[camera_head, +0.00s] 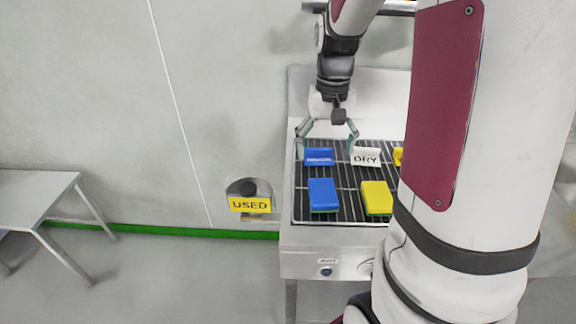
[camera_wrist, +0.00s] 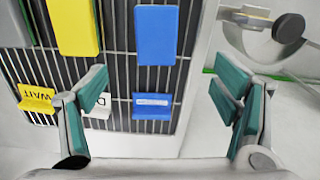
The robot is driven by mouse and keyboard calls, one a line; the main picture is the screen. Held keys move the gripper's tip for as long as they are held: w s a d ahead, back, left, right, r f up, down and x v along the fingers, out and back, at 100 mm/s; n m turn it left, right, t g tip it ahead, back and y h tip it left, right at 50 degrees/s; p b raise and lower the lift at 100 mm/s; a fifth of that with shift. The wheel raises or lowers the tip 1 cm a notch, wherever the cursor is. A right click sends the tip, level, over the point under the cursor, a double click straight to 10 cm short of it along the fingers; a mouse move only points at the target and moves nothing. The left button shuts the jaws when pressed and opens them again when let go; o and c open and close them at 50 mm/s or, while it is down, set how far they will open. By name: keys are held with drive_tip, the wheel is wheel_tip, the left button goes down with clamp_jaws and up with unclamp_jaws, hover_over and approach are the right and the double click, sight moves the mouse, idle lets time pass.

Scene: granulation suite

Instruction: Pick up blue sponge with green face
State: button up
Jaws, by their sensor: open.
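The blue sponge with a green face (camera_head: 322,194) lies flat on a dark wire rack, blue side up, with a thin green edge showing. It also shows at the top of the wrist view (camera_wrist: 156,34). My gripper (camera_head: 327,143) is open and empty above the back of the rack, behind the sponge in the head view. In the wrist view its teal fingers (camera_wrist: 166,95) are spread wide, and the sponge lies beyond them, untouched.
A yellow sponge (camera_head: 377,198) lies right of the blue one. Behind them stand a blue sign (camera_head: 319,157) and a white DRY sign (camera_head: 366,157). A yellow WAIT sign (camera_wrist: 35,98) shows too. A USED-labelled holder (camera_head: 250,204) hangs left of the rack.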

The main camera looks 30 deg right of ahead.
hover_over(323, 190)
drive_tip(key=f, duration=0.8)
drive_tip(key=shift+a+f, duration=0.2)
drive_tip(key=shift+f, duration=0.1)
drive_tip(key=shift+d+f, duration=0.15)
drive_tip(key=shift+f, duration=2.55)
drive_tip(key=c, duration=1)
